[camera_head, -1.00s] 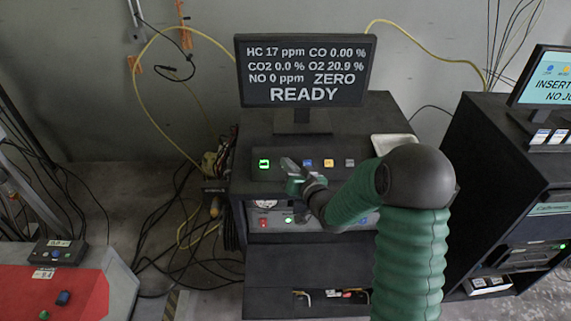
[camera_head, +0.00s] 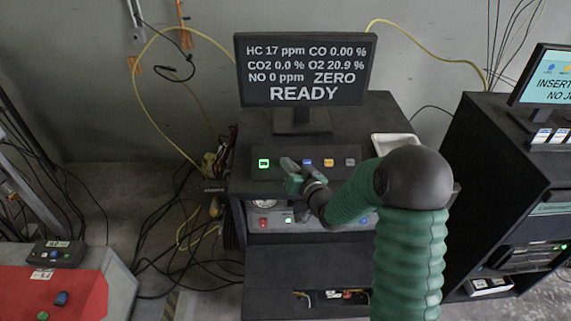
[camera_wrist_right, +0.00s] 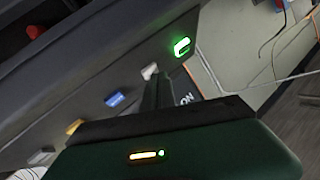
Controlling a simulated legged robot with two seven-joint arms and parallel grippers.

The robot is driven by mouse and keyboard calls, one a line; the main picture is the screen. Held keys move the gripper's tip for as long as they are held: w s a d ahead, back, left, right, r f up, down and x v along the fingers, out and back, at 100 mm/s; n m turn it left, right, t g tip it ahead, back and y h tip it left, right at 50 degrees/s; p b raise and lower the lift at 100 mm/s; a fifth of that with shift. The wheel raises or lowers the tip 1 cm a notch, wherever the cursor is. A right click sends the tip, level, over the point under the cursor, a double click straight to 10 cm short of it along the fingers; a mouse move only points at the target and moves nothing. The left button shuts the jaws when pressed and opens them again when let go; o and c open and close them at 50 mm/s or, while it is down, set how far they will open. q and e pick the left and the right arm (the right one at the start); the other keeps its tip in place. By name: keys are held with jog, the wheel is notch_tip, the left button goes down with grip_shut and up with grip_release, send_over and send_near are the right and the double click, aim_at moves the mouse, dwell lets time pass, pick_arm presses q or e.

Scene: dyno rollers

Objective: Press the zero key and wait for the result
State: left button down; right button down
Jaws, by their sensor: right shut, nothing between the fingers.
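A row of keys sits on the dark front panel (camera_head: 375,160) of the analyser cabinet: a lit green key (camera_head: 264,163) at the left, then a blue key (camera_head: 307,162), an orange key (camera_head: 328,162) and a grey key (camera_head: 349,162). The monitor (camera_head: 305,70) above reads "ZERO READY" with gas values. My right gripper (camera_head: 287,165) is shut and empty, its tip in front of the panel just right of the green key. In the right wrist view the green key (camera_wrist_right: 182,46) glows beyond the fingers, beside a whitish key (camera_wrist_right: 149,71). I cannot tell whether the fingertips touch anything. My left gripper is not in view.
A white tray (camera_head: 396,143) lies on the cabinet top, behind my right arm. A second dark cabinet (camera_head: 480,180) with a screen stands at the right. A red unit (camera_head: 50,295) and loose cables are at the lower left.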

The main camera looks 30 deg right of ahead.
jog(key=shift+f, duration=0.15)
dwell(0.4)
jog(key=shift+s+a+r+p, duration=0.25)
jog(key=shift+s+r+p, duration=0.1)
jog(key=shift+r, duration=0.3)
jog(key=shift+s+a+r+p, duration=0.15)
jog(key=shift+s+r+p, duration=0.05)
jog(key=shift+r+p, duration=0.25)
jog(key=r, duration=0.1)
jog(key=s+a+r+p, duration=0.1)
jog(key=s+r+p, duration=0.1)
jog(key=shift+s+a, duration=0.2)
jog(key=shift+a, duration=0.05)
jog(key=shift+w, duration=0.1)
